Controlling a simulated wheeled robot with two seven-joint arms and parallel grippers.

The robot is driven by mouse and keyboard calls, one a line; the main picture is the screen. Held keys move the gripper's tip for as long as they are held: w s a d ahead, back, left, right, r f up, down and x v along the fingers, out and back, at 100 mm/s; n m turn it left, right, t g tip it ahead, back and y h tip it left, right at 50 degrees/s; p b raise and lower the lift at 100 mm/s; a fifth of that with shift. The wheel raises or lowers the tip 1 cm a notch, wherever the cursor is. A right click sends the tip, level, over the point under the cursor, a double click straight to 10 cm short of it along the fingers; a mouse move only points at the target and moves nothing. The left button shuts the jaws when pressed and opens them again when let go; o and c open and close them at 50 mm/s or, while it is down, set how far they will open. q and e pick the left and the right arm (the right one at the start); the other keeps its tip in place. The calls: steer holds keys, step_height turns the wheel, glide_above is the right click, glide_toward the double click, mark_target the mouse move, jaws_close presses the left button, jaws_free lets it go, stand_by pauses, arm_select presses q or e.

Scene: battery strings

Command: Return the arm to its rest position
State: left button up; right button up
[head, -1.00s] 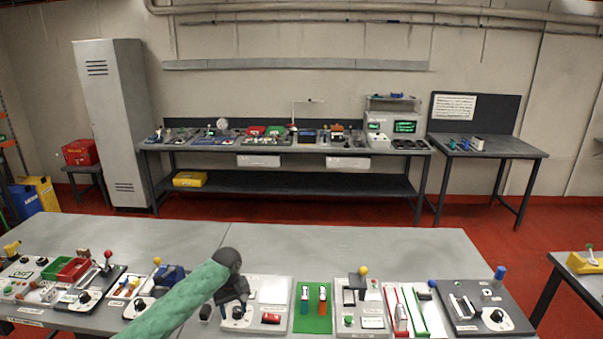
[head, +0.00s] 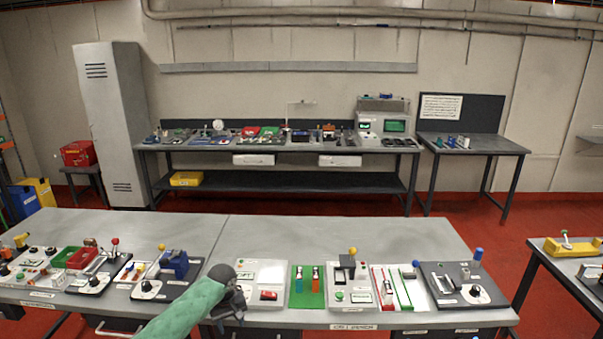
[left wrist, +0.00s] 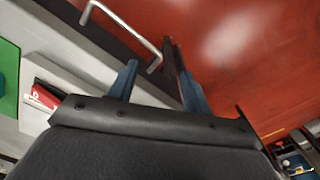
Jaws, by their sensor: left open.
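My left arm, in a green sleeve, comes in from the bottom left of the head view. My left gripper (head: 229,304) is at the front edge of the near bench (head: 330,235), beside a white panel (head: 262,273) with a red switch. In the left wrist view my left gripper (left wrist: 155,82) has its two blue fingers apart with nothing between them. Red floor and a drawer handle (left wrist: 125,25) show past the fingers. My right gripper is not in view.
Panels line the near bench, with a green mat (head: 306,299) holding batteries and a dark board (head: 468,285) at the right. Another table (head: 545,263) stands at the right. Red floor (head: 350,206) lies free between the near bench and the far workbench (head: 290,147).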

arm_select(q)
steer(key=s+d+f+m+t+b, duration=0.1)
steer(key=s+f+b, duration=0.2)
steer(key=s+f, duration=0.7)
steer(key=s+d+f+m+h+b, duration=0.15)
steer(key=s+f, duration=0.25)
steer(key=f, duration=1.1)
steer(key=s+d+f+m+t+b, duration=0.1)
steer(key=s+d+f+b, duration=0.15)
steer(key=s+f, duration=0.75)
steer(key=s+a+f+m+y+b, duration=0.1)
steer(key=s+f+m+b, duration=0.3)
steer(key=s+f, duration=2)
steer(key=s+a+b, duration=0.1)
steer(key=s+b, duration=0.1)
steer(key=s, duration=0.2)
steer(key=shift+s+f, duration=0.2)
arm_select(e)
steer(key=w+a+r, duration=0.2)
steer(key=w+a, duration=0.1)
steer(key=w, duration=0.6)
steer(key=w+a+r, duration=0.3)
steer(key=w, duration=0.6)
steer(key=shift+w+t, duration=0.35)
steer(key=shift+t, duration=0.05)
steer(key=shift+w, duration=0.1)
